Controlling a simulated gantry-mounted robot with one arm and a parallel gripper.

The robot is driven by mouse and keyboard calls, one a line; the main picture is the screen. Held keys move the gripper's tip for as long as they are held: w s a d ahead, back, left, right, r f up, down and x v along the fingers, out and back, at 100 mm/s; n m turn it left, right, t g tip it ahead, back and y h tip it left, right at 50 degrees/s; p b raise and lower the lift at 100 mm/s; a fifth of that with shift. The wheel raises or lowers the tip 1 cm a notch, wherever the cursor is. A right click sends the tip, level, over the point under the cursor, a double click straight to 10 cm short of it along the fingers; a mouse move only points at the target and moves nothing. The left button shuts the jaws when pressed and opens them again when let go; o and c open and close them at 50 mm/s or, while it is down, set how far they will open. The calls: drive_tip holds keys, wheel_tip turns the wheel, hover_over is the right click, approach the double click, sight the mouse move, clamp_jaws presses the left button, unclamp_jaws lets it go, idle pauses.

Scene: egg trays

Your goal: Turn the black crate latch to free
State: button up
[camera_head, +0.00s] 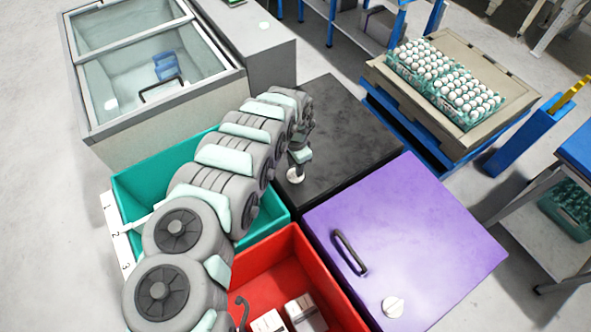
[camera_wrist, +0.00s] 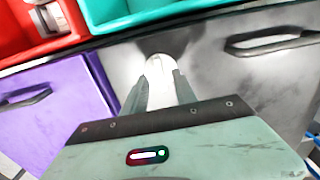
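The black crate (camera_head: 335,115) stands behind the purple one in the head view, and its dark lid fills the right of the wrist view (camera_wrist: 235,85). Its latch, a white round knob (camera_head: 295,176), is near the lid's left edge. In the wrist view the knob (camera_wrist: 156,66) lies between the fingertips of my gripper (camera_wrist: 160,78). My gripper (camera_head: 299,160) points down at the knob in the head view. The fingers are apart with the white knob between them; whether they press on it cannot be told. The black crate's handle (camera_wrist: 270,42) is clear of the fingers.
A purple crate (camera_head: 420,230) with its own handle and white knob (camera_head: 393,306) stands close by. Open teal (camera_head: 140,185) and red (camera_head: 270,265) bins lie under and beside my arm. A glass-topped chest (camera_head: 150,130) and a bench of egg trays (camera_head: 480,155) stand farther back.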

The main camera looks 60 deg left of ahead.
drive_tip(key=shift+f, duration=1.3)
drive_tip(key=shift+c, duration=0.3)
clamp_jaws()
